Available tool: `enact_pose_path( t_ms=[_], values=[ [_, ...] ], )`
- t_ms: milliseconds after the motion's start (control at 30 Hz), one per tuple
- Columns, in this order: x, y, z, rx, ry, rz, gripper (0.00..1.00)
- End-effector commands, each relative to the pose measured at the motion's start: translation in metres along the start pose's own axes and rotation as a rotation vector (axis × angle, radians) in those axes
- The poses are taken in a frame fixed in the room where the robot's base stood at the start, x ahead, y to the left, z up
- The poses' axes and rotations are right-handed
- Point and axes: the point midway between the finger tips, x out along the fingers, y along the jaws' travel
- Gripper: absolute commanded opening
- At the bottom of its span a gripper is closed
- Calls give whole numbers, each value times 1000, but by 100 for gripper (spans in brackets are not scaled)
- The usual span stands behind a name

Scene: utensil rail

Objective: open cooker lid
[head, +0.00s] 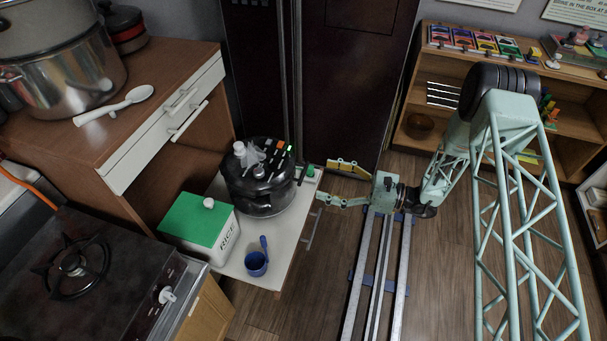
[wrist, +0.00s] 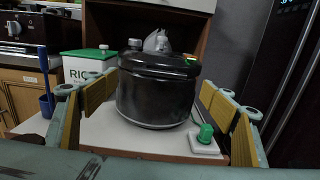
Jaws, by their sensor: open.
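The cooker (head: 263,198) is a dark, glossy round pot with a black lid (head: 255,163), standing on a pale low shelf in the head view. The lid looks closed, with a pale knob and a clear piece on top. In the wrist view the cooker (wrist: 155,100) stands ahead, between the fingers, with its lid (wrist: 160,63) on top. My gripper (head: 322,183) is to the right of the cooker, apart from it. In the wrist view my gripper (wrist: 160,108) is open and empty, its yellow-padded fingers spread to either side.
A green button on a white base (wrist: 205,140) sits right of the cooker. A white rice box with a green lid (head: 198,222) and a blue cup (head: 256,263) share the shelf. A wooden counter is behind left, a stove (head: 80,270) at front left. A dark tall cabinet stands behind.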

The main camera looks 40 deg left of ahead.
Motion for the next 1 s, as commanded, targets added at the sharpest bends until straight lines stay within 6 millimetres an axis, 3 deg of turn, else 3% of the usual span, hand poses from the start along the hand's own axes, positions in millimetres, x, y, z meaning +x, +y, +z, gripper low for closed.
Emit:
enact_pose_path(
  t_ms=[600,1000],
  values=[
    [70,0,0,-1,0,1,76],
    [86,0,0,0,0,0,76]
  ],
)
